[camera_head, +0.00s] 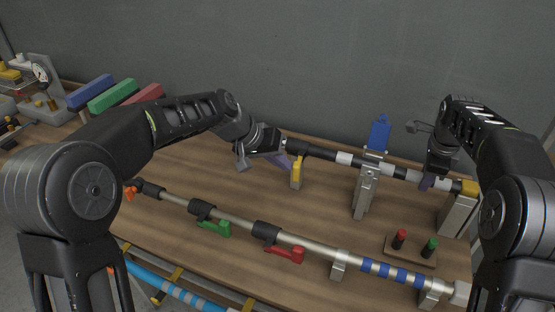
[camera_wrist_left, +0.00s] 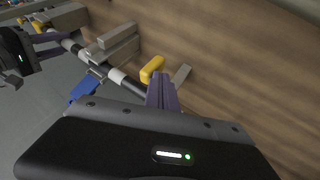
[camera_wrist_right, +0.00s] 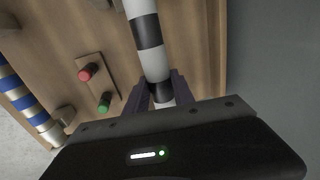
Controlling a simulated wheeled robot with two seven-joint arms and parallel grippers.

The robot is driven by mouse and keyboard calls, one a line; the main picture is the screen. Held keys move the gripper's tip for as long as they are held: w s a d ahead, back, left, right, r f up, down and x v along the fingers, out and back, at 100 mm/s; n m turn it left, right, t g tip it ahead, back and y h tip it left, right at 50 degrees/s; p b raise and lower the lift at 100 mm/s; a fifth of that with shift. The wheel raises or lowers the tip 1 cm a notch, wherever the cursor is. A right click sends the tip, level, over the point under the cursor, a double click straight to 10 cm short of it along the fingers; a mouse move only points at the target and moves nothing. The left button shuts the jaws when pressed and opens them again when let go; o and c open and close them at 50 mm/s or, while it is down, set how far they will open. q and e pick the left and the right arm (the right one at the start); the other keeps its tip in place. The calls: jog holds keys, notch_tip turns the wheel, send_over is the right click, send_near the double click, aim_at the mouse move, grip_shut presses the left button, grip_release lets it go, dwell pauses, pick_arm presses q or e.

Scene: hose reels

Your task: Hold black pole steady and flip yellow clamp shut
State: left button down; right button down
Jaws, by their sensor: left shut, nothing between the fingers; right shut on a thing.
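The black pole (camera_head: 326,155), with white bands, lies across stands at the back of the table. The yellow clamp (camera_head: 297,170) hangs down at the pole's left part; it also shows in the left wrist view (camera_wrist_left: 152,69). My left gripper (camera_head: 286,163) is shut and empty, its purple fingers just left of the yellow clamp; I cannot tell whether they touch it. My right gripper (camera_head: 426,181) is shut on the pole near its right end; the right wrist view shows its fingers (camera_wrist_right: 161,92) on both sides of the banded pole (camera_wrist_right: 147,35).
A blue lever (camera_head: 380,133) stands up on the metal stand (camera_head: 365,190) mid-pole. A second pole (camera_head: 315,248) with green (camera_head: 216,228) and red (camera_head: 286,253) levers runs along the front. A small block with red and green buttons (camera_head: 411,250) sits at right.

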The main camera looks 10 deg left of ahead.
aim_at(298, 168)
pick_arm(q)
jog(key=d+n+y, duration=0.1)
jog(key=s+d+n+t, duration=0.1)
jog(key=d+n, duration=0.1)
jog(key=shift+d+n+t+y, duration=0.15)
jog(key=shift+n+t+y, duration=0.15)
jog(key=shift+y, duration=0.1)
jog(key=w+d+n+t+y, duration=0.1)
jog(key=w+d+n+y, duration=0.1)
jog(key=d+n+y, duration=0.3)
jog(key=d+n, duration=0.1)
jog(key=n, duration=0.2)
jog(key=shift+n, duration=0.4)
jog(key=shift+w, duration=0.1)
jog(key=shift+w+a, duration=0.45)
jog(key=shift+a, duration=0.05)
jog(key=shift+s, duration=0.1)
